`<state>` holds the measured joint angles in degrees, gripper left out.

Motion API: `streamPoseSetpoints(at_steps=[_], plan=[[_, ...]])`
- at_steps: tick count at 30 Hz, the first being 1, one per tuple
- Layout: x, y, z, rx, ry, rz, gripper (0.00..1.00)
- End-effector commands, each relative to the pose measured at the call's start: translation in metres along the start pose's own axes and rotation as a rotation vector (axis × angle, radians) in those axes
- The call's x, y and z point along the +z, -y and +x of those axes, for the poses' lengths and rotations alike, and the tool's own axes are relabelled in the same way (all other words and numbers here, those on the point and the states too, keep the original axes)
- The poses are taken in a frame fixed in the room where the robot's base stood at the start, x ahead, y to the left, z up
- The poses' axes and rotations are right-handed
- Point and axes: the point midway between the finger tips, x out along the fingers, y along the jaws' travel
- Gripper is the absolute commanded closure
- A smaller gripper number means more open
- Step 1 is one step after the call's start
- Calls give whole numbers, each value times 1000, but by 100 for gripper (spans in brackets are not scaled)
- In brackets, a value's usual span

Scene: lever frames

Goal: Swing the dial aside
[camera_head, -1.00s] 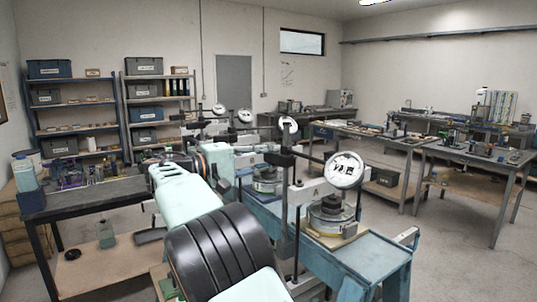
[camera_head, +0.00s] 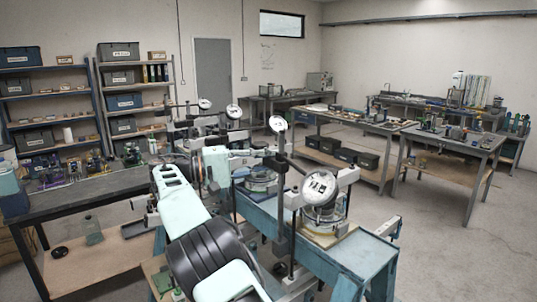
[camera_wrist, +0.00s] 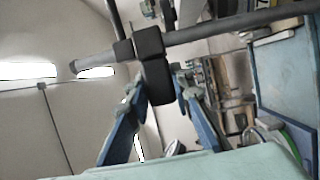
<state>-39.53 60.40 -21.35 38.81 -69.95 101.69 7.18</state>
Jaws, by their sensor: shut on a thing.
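The nearest dial (camera_head: 320,187) has a round white face with dark marks, seen tilted in the head view. It sits at the end of a dark arm from an upright post (camera_head: 281,205). Below it a round grey metal pot (camera_head: 328,215) stands on a wooden board, partly covered by the dial. In the wrist view my gripper (camera_wrist: 160,85) has its two blue fingers on either side of a black block (camera_wrist: 157,81), shut on it. The block hangs beside a dark clamp on a grey rod (camera_wrist: 215,32). In the head view my fingertips cannot be made out.
A blue bench (camera_head: 365,255) carries the frame. More dials (camera_head: 278,124) on similar frames stand in a row behind. A dark worktable (camera_head: 90,195) is at the left, and other tables (camera_head: 450,140) at the right. Floor is clear between bench and right tables.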

Motion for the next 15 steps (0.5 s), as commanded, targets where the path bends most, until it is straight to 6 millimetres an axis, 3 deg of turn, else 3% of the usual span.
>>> streamPoseSetpoints(at_steps=[15], plan=[[0,0,2,0,34,0,100]])
